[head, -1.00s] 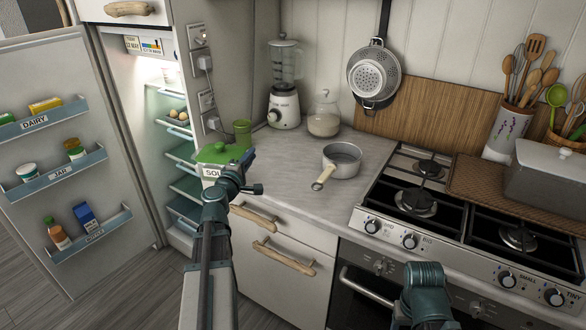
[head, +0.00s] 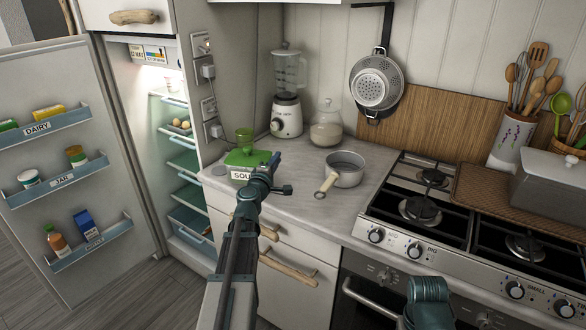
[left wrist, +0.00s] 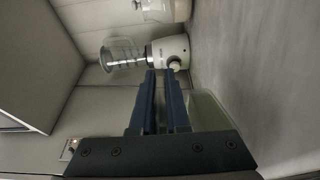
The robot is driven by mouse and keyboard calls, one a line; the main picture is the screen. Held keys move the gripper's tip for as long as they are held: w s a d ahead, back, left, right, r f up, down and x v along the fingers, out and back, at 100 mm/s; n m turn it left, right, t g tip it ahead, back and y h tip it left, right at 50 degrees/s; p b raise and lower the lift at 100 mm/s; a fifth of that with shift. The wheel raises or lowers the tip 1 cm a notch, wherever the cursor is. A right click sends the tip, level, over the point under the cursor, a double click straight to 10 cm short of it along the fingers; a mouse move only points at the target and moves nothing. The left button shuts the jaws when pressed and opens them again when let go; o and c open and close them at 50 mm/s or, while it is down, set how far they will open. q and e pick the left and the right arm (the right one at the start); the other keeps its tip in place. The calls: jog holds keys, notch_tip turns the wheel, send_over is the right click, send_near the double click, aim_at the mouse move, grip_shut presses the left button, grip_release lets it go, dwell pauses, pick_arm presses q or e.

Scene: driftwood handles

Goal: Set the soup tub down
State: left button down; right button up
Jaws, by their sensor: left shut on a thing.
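The soup tub (head: 240,174) has a green lid and a pale body with a label that partly reads "SOU". In the head view it is at the left end of the counter, beside the fridge. My left gripper (head: 264,166) is shut on the tub from its right side and hides part of it. In the left wrist view the fingers (left wrist: 160,102) are close together, with the pale green tub (left wrist: 206,110) beside them. I cannot tell whether its base touches the counter. My right gripper is out of view; only part of that arm shows.
Bare counter lies between tub and saucepan. The fridge door (head: 70,190) stands open at left. The stove (head: 430,215) is at right.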

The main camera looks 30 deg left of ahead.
pick_arm(q)
jog(key=w+d+f+b, duration=0.2)
jog(key=w+f, duration=0.1)
jog(key=w+d+f+b, duration=0.1)
jog(key=w+b, duration=0.1)
jog(key=shift+w+d+f, duration=0.1)
jog(key=shift+d+f, duration=0.1)
jog(key=shift+r, duration=0.15)
dwell(0.3)
jog(key=c, duration=1.4)
grip_release()
jog(key=shift+f, duration=0.2)
jog(key=o, duration=0.5)
jog(key=shift+r, duration=0.1)
